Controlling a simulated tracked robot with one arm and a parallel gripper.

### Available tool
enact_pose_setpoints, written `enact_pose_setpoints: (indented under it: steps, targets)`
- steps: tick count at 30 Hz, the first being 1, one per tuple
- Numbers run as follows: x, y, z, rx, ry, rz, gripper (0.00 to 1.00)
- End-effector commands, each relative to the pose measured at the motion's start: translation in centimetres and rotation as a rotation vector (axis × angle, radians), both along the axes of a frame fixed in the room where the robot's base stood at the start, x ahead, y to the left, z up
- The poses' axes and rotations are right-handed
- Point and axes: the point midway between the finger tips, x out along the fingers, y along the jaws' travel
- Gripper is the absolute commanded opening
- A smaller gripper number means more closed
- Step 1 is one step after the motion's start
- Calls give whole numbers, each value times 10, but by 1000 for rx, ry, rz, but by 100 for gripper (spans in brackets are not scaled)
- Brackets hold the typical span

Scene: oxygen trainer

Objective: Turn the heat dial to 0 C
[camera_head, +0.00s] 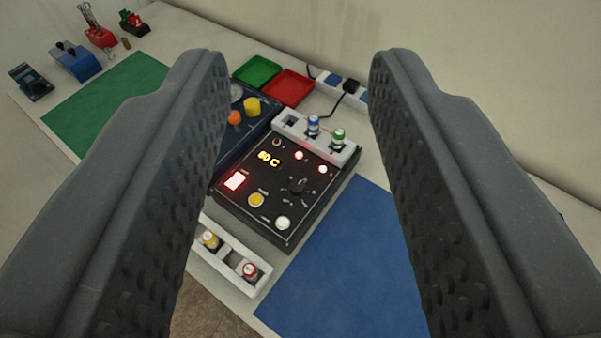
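A black control box (283,215) sits on the table in the middle of the view. Its black heat dial (298,186) is a small round knob on the right half of the top; its pointer direction is too small to tell. The orange display (268,159) appears to read 60 C. My gripper (300,85) is open and empty, with one finger at each side of the view. The box shows between the fingers, further off, and neither finger appears to touch it.
The box also carries a lit red switch (235,181), a yellow button (256,200) and a white button (283,223). White racks with small canisters stand behind (317,139) and in front (230,256). A blue mat (350,265) lies clear at right.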

Motion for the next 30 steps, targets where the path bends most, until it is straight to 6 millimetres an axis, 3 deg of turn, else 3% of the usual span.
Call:
enact_pose_setpoints:
  steps: [3,6,10,20,30]
  targets:
    - [0,0,0,0,0,0,36]
    - [1,0,0,3,3,-1,53]
    - [14,0,-3,32,35,-7,53]
    - [96,4,-48,257,293,-91,53]
    - [170,3,-119,491,578,-266,53]
